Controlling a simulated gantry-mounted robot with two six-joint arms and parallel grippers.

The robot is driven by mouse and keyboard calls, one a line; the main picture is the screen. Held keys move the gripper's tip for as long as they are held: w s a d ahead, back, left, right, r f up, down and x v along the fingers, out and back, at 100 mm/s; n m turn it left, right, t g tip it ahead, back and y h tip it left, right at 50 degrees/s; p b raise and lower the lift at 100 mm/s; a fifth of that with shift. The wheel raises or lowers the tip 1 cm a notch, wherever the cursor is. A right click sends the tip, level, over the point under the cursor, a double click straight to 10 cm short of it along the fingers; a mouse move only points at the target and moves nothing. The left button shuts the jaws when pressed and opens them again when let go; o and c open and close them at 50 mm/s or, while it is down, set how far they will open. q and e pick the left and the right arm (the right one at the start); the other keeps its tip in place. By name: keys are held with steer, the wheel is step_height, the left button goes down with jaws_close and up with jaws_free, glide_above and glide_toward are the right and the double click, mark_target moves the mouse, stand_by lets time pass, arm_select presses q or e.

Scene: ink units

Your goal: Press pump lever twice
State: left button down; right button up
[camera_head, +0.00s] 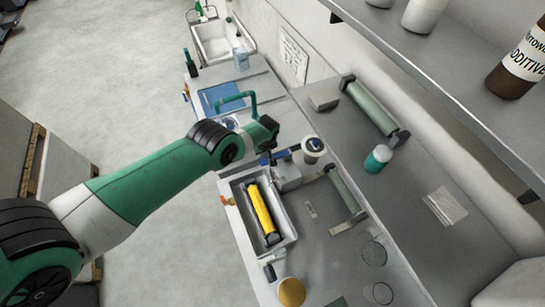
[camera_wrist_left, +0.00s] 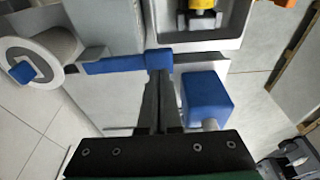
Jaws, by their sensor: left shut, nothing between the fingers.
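A blue lever-like bar (camera_head: 278,155) sits at the grey box-shaped unit (camera_head: 288,177) beside the ink tray in the head view. In the left wrist view the blue bar (camera_wrist_left: 115,66) runs across, with one end at my fingertips. My left gripper (camera_head: 268,160) is shut and empty, pointing down over this bar. In the left wrist view its fingers (camera_wrist_left: 158,75) are together and their tips overlap the bar's end; I cannot tell whether they touch. A blue block (camera_wrist_left: 207,98) stands just right of the fingers. My right gripper is not in view.
The ink tray (camera_head: 290,238) holds a yellow roller (camera_head: 262,210). A white round container (camera_head: 313,146) stands close behind the lever. A shelf (camera_head: 440,90) overhangs the right side.

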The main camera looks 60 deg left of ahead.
mark_target(264, 161)
arm_select(q)
steer(key=shift+d+b+x, duration=0.2)
steer(key=shift+b+x, duration=0.75)
steer(key=shift+b, duration=0.05)
steer(key=shift+d+b+x, duration=0.2)
steer(key=shift+b+x, duration=0.75)
steer(key=shift+r, duration=0.1)
steer(key=p+v, duration=0.1)
steer(key=p, duration=0.1)
steer(key=p+v, duration=0.2)
steer(key=shift+a+r, duration=0.3)
steer(key=shift+r, duration=0.05)
steer(key=shift+f, duration=0.15)
